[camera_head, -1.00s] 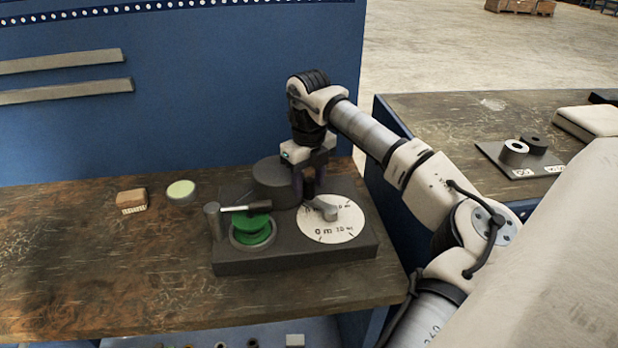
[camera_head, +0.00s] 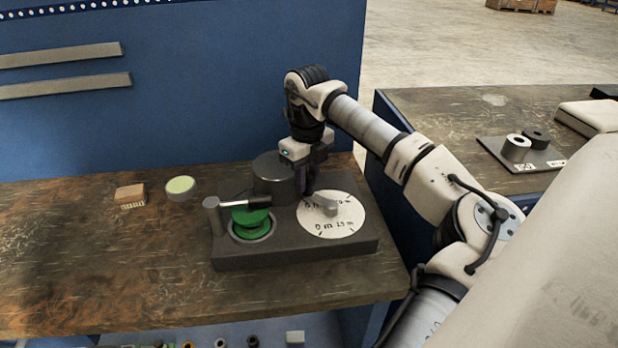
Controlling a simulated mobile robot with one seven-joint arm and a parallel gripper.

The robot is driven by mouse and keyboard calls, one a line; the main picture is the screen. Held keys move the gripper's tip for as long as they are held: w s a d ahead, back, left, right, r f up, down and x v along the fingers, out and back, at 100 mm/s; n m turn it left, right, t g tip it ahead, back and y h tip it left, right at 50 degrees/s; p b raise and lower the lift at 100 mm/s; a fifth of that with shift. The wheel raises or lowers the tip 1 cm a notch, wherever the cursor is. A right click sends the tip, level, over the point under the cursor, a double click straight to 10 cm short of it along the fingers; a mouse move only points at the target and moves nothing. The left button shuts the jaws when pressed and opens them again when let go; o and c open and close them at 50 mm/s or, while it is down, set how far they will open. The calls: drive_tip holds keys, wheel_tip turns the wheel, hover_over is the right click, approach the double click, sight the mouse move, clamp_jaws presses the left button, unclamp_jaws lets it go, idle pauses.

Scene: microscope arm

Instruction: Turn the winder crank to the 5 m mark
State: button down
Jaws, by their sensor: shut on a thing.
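The winder (camera_head: 295,253) is a dark grey block on the wooden bench. On its right is a white dial (camera_head: 345,222) with black marks, partly too small to read; a 0 m mark shows at its near side. The grey crank (camera_head: 327,206) lies over the dial and points toward its far left edge. My gripper (camera_head: 307,194) reaches down at that end of the crank and is shut on it; the fingers hide the grip.
A dark cylinder (camera_head: 272,180) stands at the block's back, close to my gripper. A brown block (camera_head: 130,195) and a pale green-topped round tin (camera_head: 180,188) lie at the left. The bench's left front is clear. A second bench (camera_head: 450,120) stands at the right.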

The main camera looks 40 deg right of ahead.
drive_tip(key=shift+a+n, duration=0.25)
drive_tip(key=shift+n, duration=0.15)
drive_tip(key=c, duration=1.2)
unclamp_jaws()
wheel_tip(320, 180, up, 14)
drive_tip(key=b, duration=0.1)
drive_tip(key=shift+b, duration=0.4)
drive_tip(key=shift+s+f, duration=0.15)
